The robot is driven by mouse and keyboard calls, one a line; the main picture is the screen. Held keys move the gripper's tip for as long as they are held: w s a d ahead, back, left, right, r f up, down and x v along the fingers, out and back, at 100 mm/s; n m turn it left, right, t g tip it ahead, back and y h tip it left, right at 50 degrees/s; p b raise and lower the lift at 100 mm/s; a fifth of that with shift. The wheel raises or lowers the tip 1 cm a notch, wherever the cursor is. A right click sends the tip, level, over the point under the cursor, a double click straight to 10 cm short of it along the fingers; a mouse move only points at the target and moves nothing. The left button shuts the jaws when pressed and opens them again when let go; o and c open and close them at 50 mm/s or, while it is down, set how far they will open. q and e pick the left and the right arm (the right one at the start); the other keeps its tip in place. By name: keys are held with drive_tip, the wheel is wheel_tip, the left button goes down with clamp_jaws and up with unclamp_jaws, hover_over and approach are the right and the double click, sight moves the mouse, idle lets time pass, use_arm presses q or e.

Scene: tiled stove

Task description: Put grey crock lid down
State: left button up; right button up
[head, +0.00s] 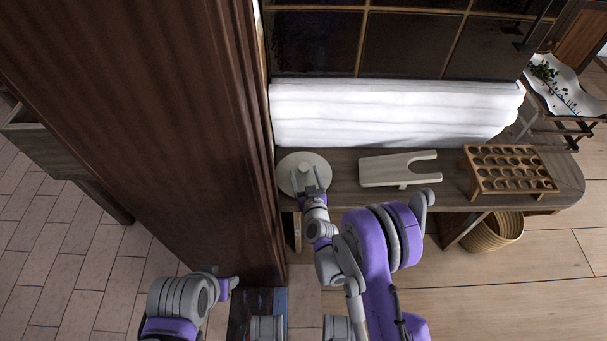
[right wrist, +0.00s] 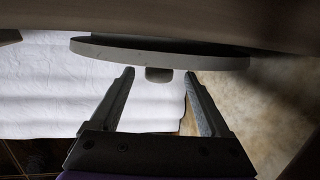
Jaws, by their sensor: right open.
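The grey crock lid (head: 292,166), a pale round disc with a small knob, is at the left end of the wooden bench in the head view. In the right wrist view the lid (right wrist: 110,50) shows edge-on against the bench surface, with its knob (right wrist: 158,75) pointing away from the bench. It appears to lie flat on the bench. My right gripper (head: 313,183) is open over the near side of the lid. In the right wrist view its fingers (right wrist: 160,74) stand apart on either side of the knob, with gaps showing. My left gripper is not in view.
The bench (head: 345,197) also holds a pale notched board (head: 385,171) and a wooden rack with holes (head: 508,170). A dark wooden post (head: 190,130) stands close left of the lid. A white cushion-like block (head: 390,112) lies behind. A basket (head: 493,232) stands below.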

sight(305, 172)
drive_tip(key=shift+x, duration=1.55)
drive_tip(key=shift+r, duration=0.1)
clamp_jaws()
